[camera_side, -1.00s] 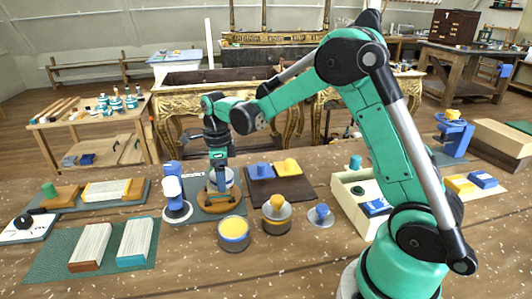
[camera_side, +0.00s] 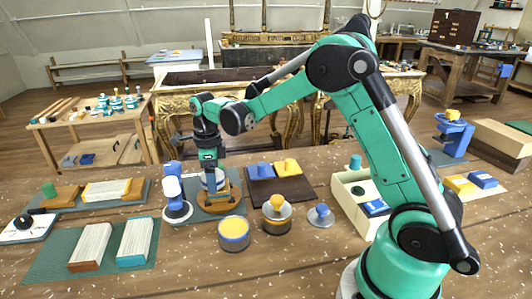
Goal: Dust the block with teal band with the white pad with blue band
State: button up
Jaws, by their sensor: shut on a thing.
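The block with teal band (camera_side: 135,243) lies on the green mat at the front left, pale on top with a teal edge. My gripper (camera_side: 213,170) points down over the wooden stand on the grey mat. It is shut on the white pad with blue band (camera_side: 214,184), which is small and partly hidden by the jaws and stand. The gripper is to the right of and behind the teal-banded block, well apart from it.
A brown-edged block (camera_side: 91,247) lies beside the teal one on the green mat (camera_side: 50,262). A blue-and-white tool (camera_side: 174,192) stands left of my gripper. A yellow-topped tin (camera_side: 234,233) and a knobbed pot (camera_side: 277,214) stand in front and right.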

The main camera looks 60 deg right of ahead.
aim_at(227, 184)
jog(key=shift+s+d, duration=1.05)
jog(key=shift+s, duration=0.1)
jog(key=shift+w+a, duration=1.45)
jog(key=shift+a, duration=0.05)
jog(key=shift+s+d, duration=1.45)
notch_tip(227, 184, up, 8)
jog(key=shift+f, duration=0.15)
